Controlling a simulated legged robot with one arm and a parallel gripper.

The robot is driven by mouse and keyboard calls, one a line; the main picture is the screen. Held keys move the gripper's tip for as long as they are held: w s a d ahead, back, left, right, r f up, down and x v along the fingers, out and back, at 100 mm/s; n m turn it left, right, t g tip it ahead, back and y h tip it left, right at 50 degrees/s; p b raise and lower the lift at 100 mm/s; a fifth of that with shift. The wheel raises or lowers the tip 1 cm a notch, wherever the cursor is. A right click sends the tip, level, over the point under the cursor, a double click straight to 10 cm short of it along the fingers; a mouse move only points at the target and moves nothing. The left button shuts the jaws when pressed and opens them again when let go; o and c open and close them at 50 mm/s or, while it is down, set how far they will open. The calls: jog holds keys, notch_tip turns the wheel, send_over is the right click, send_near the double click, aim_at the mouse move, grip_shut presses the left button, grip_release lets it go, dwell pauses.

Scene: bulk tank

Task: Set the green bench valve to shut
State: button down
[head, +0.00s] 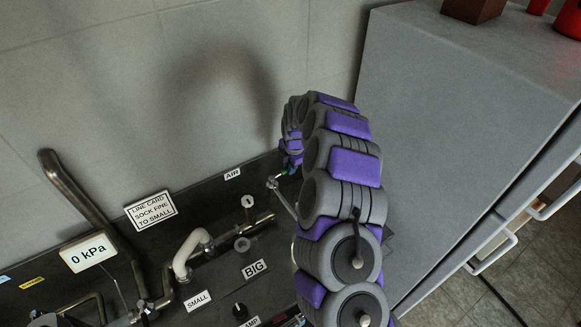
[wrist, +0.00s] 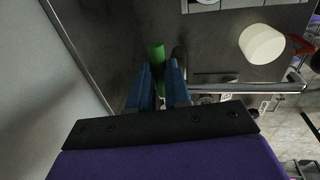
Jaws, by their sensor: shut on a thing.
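The green bench valve's handle (wrist: 157,55) shows in the wrist view as a short green bar between and just beyond my two blue fingers. My gripper (wrist: 161,82) is shut on it. In the head view, my gripper (head: 290,163) is at the back of the bench, near the AIR label, mostly hidden behind my purple and grey arm. Only a sliver of green (head: 284,172) shows there, beside a metal pipe fitting. The valve's body and the handle's angle to its pipe cannot be made out.
The dark bench (head: 145,235) carries bent pipes, a black knob (head: 240,310), and labels AIR (head: 232,174), BIG (head: 255,269) and SMALL (head: 197,300). A gauge (head: 87,251) reads 0 kPa. A tall grey cabinet (head: 440,110) stands close to the right of my arm.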

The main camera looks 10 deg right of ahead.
jog(key=shift+w+r, duration=0.25)
jog(key=shift+r, duration=0.05)
jog(key=c, duration=1.4)
grip_release()
jog(key=o, duration=0.3)
jog(key=shift+s+a+f, duration=0.15)
jog(key=shift+f, duration=0.05)
jog(key=s+r, duration=0.1)
jog(key=r, duration=0.4)
jog(key=s+r, duration=0.1)
jog(key=r, duration=0.5)
jog(key=s+d+r, duration=0.1)
jog(key=r, duration=0.5)
jog(key=shift+s, duration=0.1)
